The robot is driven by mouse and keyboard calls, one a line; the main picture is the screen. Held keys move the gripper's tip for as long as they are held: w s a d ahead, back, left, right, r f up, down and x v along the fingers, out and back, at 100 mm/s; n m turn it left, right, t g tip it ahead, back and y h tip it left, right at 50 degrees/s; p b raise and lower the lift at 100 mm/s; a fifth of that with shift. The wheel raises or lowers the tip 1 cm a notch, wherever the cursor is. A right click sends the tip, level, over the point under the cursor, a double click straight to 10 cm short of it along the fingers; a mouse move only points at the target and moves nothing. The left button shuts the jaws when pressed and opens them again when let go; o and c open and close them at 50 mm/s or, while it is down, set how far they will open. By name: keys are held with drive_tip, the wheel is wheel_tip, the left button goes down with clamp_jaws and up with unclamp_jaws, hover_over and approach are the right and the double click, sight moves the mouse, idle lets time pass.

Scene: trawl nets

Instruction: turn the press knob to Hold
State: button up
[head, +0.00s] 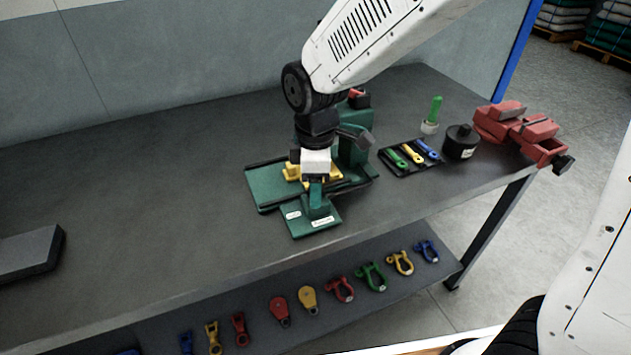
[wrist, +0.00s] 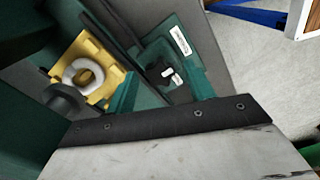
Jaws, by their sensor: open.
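The green press (head: 355,150) stands on the dark workbench, with a yellow block (head: 330,173) on its bed. A green control plate (head: 300,228) with two small white labels projects from its front. In the wrist view a black knob (wrist: 160,75) with white marks sits on the plate, beside a white label (wrist: 181,41) whose text is too small to read surely. The wrist view also shows a white ring on the yellow block (wrist: 95,65). My gripper (head: 316,170) is open, above the press front near the knob; its fingertips are partly hidden and I see nothing held.
Shackles and pulleys lie on the lower shelf (head: 250,310). The bench left of the press is largely clear.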

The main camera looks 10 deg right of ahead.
drive_tip(key=c, duration=1)
drive_tip(key=shift+o, duration=0.2)
drive_tip(key=shift+m, duration=0.5)
drive_tip(key=m, duration=0.8)
drive_tip(key=shift+m, duration=0.3)
drive_tip(key=m, duration=0.4)
drive_tip(key=shift+r+m, duration=0.1)
drive_tip(key=shift+m, duration=2)
